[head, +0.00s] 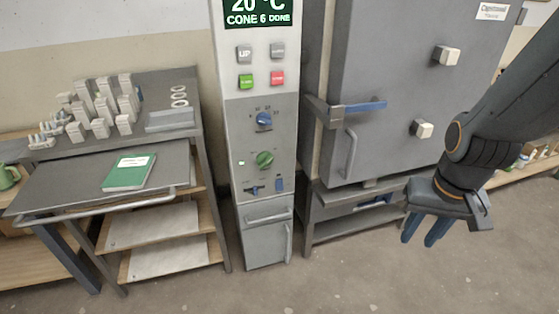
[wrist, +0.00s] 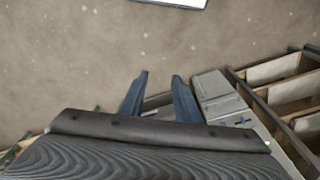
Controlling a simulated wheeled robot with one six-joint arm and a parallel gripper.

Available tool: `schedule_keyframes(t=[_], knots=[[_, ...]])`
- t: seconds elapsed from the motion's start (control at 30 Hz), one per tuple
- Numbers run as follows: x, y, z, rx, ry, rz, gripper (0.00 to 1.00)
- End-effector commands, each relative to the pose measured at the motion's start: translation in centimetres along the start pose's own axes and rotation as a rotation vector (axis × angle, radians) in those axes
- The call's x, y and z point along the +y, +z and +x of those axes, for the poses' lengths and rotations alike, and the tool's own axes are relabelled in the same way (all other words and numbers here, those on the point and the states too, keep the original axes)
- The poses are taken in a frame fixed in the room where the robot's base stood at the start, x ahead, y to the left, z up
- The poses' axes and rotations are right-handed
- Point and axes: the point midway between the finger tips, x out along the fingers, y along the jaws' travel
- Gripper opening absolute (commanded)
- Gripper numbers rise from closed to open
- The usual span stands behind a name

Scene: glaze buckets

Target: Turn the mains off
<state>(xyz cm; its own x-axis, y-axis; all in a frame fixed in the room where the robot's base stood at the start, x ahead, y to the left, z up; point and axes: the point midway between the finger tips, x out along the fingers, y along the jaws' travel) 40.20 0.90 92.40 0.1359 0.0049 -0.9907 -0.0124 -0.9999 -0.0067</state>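The grey control column (head: 256,140) stands in the middle of the head view, its screen (head: 257,12) reading "20 °C CONE 6 DONE". Below the screen are grey, green and red buttons, a blue knob (head: 264,121) and a green knob (head: 265,159). Lower are a dark slider (head: 254,190) with a blue part and a small blue switch (head: 279,184). No label readable here marks the mains. My gripper (head: 419,242) hangs right of the column, in front of the kiln, fingers down, apart and empty. The fingers also show apart in the wrist view (wrist: 160,83).
The kiln (head: 395,90) has a blue-gripped lever (head: 365,105) jutting out near the column. A metal cart (head: 130,182) with a green book (head: 129,171) stands left. The floor (head: 340,285) in front is clear.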

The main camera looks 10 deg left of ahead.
Motion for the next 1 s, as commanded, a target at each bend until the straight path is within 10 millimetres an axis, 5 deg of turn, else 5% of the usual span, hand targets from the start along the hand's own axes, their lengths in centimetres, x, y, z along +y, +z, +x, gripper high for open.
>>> schedule_keyframes(t=[0.17, 0.3, 0.5, 0.63, 0.8, 1.0], knots=[[-5.4, -8.8, 6.0, 0.223, -0.052, 0.025, 0.3], [-12.1, -16.2, 10.3, 0.446, -0.151, 0.061, 0.3], [-22.7, -23.1, 14.8, 0.731, -0.369, 0.125, 0.3], [-29.4, -24.9, 16.9, 0.884, -0.549, 0.164, 0.3], [-35.8, -24.6, 18.4, 1.021, -0.771, 0.206, 0.3], [-39.1, -23.4, 18.7, 1.092, -0.924, 0.231, 0.3]])
